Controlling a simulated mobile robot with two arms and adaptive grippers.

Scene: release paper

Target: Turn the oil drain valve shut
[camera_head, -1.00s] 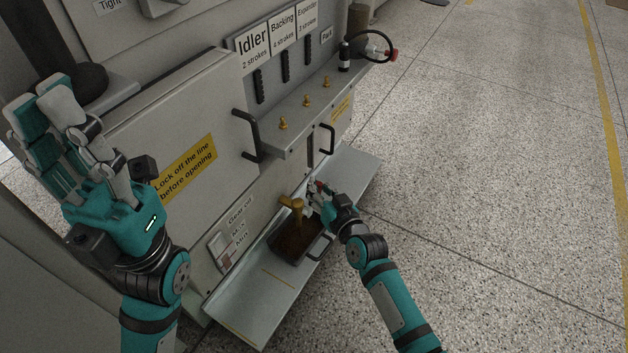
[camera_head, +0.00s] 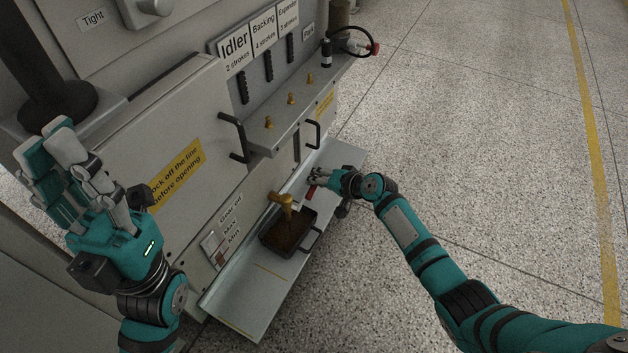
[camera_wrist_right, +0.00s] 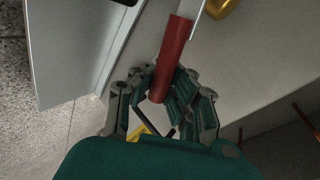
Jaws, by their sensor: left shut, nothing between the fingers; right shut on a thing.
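The oil drain valve shows as a brass spout (camera_head: 284,201) on the machine's lower front, above a dark pan of brown oil (camera_head: 286,234). Its lever has a red grip (camera_head: 310,191), which also shows in the right wrist view (camera_wrist_right: 176,50) with a pale metal bar at its far end. My right gripper (camera_head: 314,181) is shut on the red grip, to the right of the spout. In the right wrist view its fingers (camera_wrist_right: 165,98) close around the grip's near end. My left gripper (camera_head: 48,150) is raised at the left, empty and away from the valve.
The pan stands on a grey ledge (camera_head: 240,297). Above are a shelf with brass fittings (camera_head: 290,98), black handles (camera_head: 234,138) and a yellow lock-off label (camera_head: 175,174). A black hose loop (camera_head: 355,41) is at the shelf's far end. The floor at right is clear.

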